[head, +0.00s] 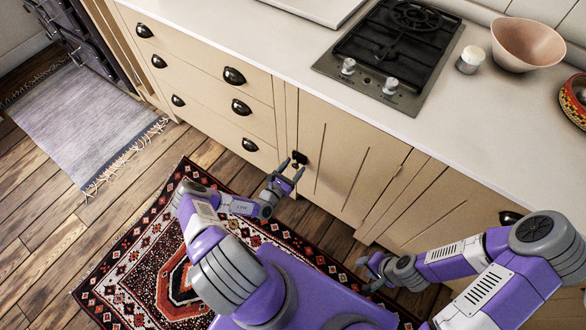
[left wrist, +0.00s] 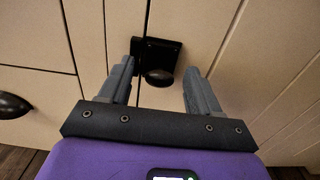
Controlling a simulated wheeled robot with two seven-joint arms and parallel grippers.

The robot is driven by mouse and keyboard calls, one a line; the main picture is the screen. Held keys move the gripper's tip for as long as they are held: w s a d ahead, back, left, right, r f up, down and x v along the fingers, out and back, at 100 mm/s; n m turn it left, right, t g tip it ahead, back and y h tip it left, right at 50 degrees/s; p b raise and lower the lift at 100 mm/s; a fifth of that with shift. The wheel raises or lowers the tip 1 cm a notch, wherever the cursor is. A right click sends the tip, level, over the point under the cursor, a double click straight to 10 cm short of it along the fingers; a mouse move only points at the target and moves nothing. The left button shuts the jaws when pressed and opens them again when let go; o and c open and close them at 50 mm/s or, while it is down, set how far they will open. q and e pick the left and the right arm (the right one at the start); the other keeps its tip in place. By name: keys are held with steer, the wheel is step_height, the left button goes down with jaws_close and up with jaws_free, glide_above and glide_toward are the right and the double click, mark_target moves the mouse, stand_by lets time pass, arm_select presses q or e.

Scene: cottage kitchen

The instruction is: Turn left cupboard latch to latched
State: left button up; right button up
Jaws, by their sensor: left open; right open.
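The left cupboard latch (head: 300,158) is a small black fitting at the upper left of a cream cupboard door (head: 340,160) under the counter. In the left wrist view the latch (left wrist: 158,62) shows a dark plate with a rounded knob, across the seam beside the door. My left gripper (head: 291,168) is open at the latch. In the left wrist view its fingers (left wrist: 160,75) stand on either side of the knob with gaps; I cannot tell whether they touch it. My right gripper (head: 372,268) is open and empty, low in front of the cupboards to the right.
Drawers with black cup handles (head: 233,76) lie left of the door. The counter (head: 250,35) above carries a gas hob (head: 390,50), a pink bowl (head: 527,44) and a small white jar (head: 470,60). A patterned rug (head: 140,245) covers the wooden floor below.

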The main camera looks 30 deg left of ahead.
arm_select(q)
steer(key=c, duration=1)
steer(key=shift+c, duration=0.2)
steer(key=shift+n, duration=0.3)
steer(key=n, duration=0.3)
steer(key=shift+n, duration=0.3)
steer(key=n, duration=0.4)
steer(key=shift+a+f+n+b, duration=0.1)
steer(key=shift+f+n+b, duration=0.05)
steer(key=shift+n+b, duration=0.2)
steer(key=n, duration=0.4)
steer(key=shift+b, duration=0.35)
steer(key=shift+f+n, duration=0.1)
steer(key=shift+n, duration=1.95)
